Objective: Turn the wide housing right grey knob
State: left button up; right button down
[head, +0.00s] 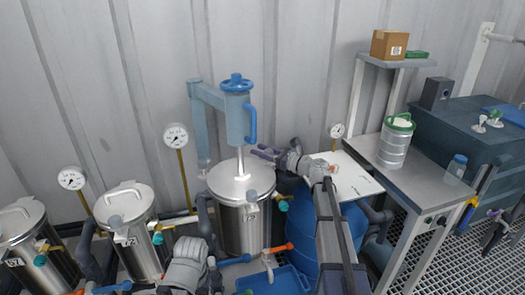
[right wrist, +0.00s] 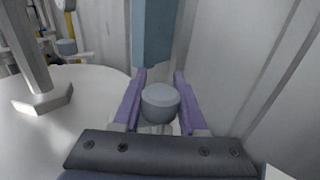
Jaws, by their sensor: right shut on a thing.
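The wide housing (head: 240,215) is a shiny steel vessel with a flat lid, standing mid-picture in the head view under a blue press-like post. A grey round knob (right wrist: 161,101) sits at the lid's edge, between the two purple fingers of my right gripper (right wrist: 160,92) in the right wrist view. In the head view my right gripper (head: 262,153) reaches in at the right side of the lid and hides the knob. The gripper is shut on the knob. My left arm shows low in the head view, but its gripper cannot be made out.
A blue handwheel (head: 236,83) tops the post (head: 238,117) above the lid. More steel vessels (head: 125,215) with gauges stand to the left. A blue drum (head: 345,240) and a steel bench (head: 430,170) with a canister (head: 396,142) are to the right.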

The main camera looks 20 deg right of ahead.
aim_at(260, 161)
jog(key=shift+s+a+n+g+y, duration=0.2)
jog(key=shift+s+n+g+y, duration=0.25)
jog(key=shift+n+g+y, duration=1.15)
jog(key=shift+s+a+n+g+y, duration=0.15)
jog(key=shift+s+n+g+y, duration=0.25)
jog(key=shift+n+g, duration=2.3)
jog(key=shift+s+a+n+g+y, duration=0.2)
jog(key=shift+s+n+g+y, duration=0.55)
jog(key=shift+g, duration=2.45)
jog(key=shift+w+n+y, duration=0.2)
jog(key=shift+n+y, duration=0.05)
jog(key=shift+n, duration=0.1)
jog(key=shift+c, duration=2.2)
grip_release()
